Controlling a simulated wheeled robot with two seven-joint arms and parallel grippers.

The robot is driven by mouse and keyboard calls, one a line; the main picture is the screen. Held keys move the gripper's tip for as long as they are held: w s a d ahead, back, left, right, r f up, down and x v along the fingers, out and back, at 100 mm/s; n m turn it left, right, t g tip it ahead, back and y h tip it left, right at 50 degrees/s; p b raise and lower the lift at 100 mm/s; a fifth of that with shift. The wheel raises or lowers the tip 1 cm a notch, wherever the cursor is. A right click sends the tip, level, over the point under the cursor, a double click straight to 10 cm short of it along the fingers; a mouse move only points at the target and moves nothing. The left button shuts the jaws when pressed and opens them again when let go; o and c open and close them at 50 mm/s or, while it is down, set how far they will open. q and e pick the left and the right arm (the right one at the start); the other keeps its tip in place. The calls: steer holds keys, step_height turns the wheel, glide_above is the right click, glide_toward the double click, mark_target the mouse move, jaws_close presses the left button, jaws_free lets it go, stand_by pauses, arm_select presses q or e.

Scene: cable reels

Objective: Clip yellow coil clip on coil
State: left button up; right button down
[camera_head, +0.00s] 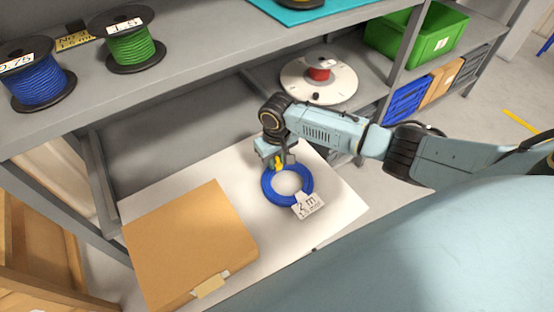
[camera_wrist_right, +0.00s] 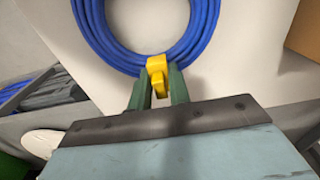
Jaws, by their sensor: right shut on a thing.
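The blue cable coil (camera_head: 267,187) lies on a white board, with a white tag (camera_head: 308,205) at its front right edge. The coil also fills the top of the right wrist view (camera_wrist_right: 100,40). The yellow clip (camera_wrist_right: 157,72) is between the green fingers of my right gripper (camera_wrist_right: 158,90), which is shut on it. In the right wrist view the clip overlaps the coil's near edge; I cannot tell whether it is seated around the cable. In the head view the right gripper (camera_head: 280,160) is at the coil's far edge. My left gripper is not in view.
A cardboard box (camera_head: 190,240) lies left of the coil on the white board (camera_head: 340,205). A shelf above holds a blue reel (camera_head: 40,82) and a green reel (camera_head: 130,47). A white reel (camera_head: 340,82) and a green crate (camera_head: 430,45) stand behind my right arm.

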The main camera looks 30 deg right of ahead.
mark_target(278, 167)
steer(key=shift+s+a+f, duration=0.2)
steer(key=shift+s+f, duration=0.75)
steer(key=shift+f, duration=0.2)
steer(key=c, duration=1.5)
jaws_free()
steer(key=shift+c, duration=0.9)
steer(key=shift+o, duration=1.1)
step_height(278, 167, up, 2)
steer(key=p, duration=0.3)
steer(key=shift+w+r+g, duration=0.1)
steer(key=shift+w+g, duration=0.05)
steer(key=shift+g, duration=0.15)
steer(key=r+p, duration=0.1)
steer(key=p, duration=0.1)
steer(key=r+p, duration=0.4)
steer(key=shift+w+d+r, duration=0.1)
steer(key=shift+w+d, duration=0.1)
steer(key=shift+w, duration=0.05)
